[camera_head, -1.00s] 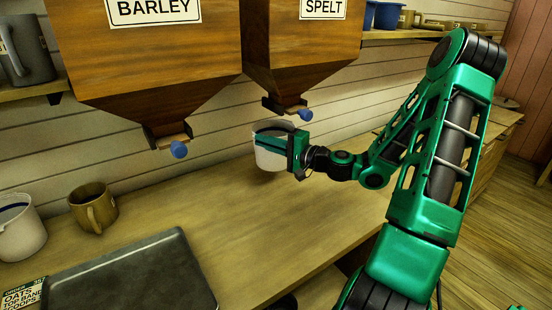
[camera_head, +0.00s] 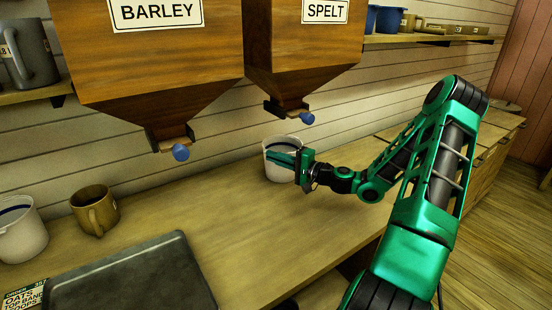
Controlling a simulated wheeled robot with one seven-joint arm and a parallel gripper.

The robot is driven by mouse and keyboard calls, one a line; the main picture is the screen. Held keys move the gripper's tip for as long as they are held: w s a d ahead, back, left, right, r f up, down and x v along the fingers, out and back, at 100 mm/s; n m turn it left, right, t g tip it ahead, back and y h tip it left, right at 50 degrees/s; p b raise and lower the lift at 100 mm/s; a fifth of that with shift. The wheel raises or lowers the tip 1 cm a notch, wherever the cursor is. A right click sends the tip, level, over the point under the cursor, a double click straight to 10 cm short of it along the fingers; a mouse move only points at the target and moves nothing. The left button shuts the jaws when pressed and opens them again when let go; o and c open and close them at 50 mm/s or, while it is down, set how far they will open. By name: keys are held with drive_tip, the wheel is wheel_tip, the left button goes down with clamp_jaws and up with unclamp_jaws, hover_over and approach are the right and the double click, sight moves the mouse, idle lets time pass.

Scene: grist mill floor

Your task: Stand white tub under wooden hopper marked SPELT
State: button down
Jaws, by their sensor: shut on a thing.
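The wooden hopper marked SPELT (camera_head: 300,50) hangs on the wall, with a spout and a blue knob at its bottom. A white tub (camera_head: 279,172) is upright at the counter, below the spout and close to it in the picture. My gripper (camera_head: 290,160) is shut on the white tub at its right side and rim. I cannot tell whether the tub's base touches the counter. A second white tub (camera_head: 20,232) stands at the far left of the counter.
The hopper marked BARLEY (camera_head: 150,70) hangs to the left. A brown mug (camera_head: 95,210), a dark flat slab (camera_head: 135,280) and an order card (camera_head: 25,297) are on the wooden counter (camera_head: 225,225). Shelves with containers line the wall. The counter's middle is clear.

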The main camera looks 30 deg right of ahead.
drive_tip(key=c, duration=1.9)
unclamp_jaws()
drive_tip(key=shift+c, duration=0.2)
